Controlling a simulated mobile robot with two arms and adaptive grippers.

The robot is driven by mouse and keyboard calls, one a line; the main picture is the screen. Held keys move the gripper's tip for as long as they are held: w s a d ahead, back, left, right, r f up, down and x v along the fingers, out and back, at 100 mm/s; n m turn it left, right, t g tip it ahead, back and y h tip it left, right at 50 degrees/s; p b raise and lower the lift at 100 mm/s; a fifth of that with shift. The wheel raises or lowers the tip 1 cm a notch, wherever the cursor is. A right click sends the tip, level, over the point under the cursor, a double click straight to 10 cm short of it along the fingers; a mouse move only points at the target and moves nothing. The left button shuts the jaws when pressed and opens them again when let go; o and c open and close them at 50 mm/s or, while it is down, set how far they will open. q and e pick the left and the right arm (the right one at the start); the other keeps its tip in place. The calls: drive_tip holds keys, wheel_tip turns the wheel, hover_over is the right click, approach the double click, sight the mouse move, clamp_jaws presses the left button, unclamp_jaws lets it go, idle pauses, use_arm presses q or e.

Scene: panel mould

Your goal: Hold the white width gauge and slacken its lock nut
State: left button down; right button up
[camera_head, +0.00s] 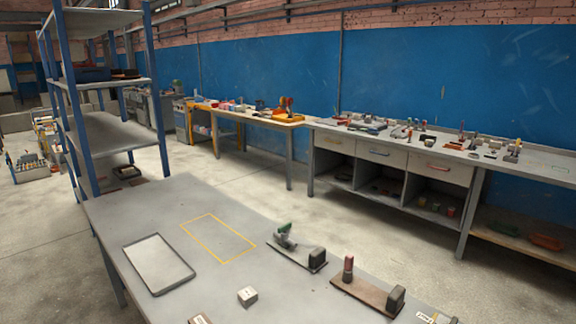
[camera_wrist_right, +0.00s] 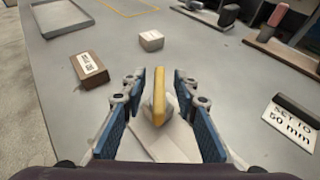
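In the right wrist view, a white piece (camera_wrist_right: 160,146) with a yellow upright bar (camera_wrist_right: 158,97) lies between the fingers of my right gripper (camera_wrist_right: 158,112). It looks like the width gauge; its lock nut cannot be made out. The blue-padded fingers stand apart on both sides of it, with a gap showing on each side, so the gripper is open. The gauge does not show in the head view. My left gripper is in neither view.
The grey table bears a shallow tray (camera_head: 126,264), a yellow outline (camera_head: 218,257), a small white block (camera_head: 248,296), a labelled brown block (camera_wrist_right: 88,70) and two fixtures (camera_head: 298,250) (camera_head: 368,292). A "SET TO 50 mm" sign (camera_wrist_right: 291,124) stands right of my right gripper.

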clamp_jaws()
drive_tip(key=n+y, duration=0.3)
drive_tip(key=shift+d, duration=0.15)
drive_tip(key=n+g+y, duration=0.2)
drive_tip(key=n+y, duration=0.1)
drive_tip(key=y, duration=0.1)
drive_tip(key=shift+w+n, duration=0.1)
drive_tip(key=shift+n, duration=0.2)
drive_tip(key=n+g+y, duration=0.3)
drive_tip(key=shift+n+g, duration=0.3)
drive_tip(key=shift+n, duration=0.1)
drive_tip(key=shift+n+g+y, duration=0.7)
drive_tip(key=shift+n+g, duration=0.2)
drive_tip(key=shift+o, duration=0.3)
unclamp_jaws()
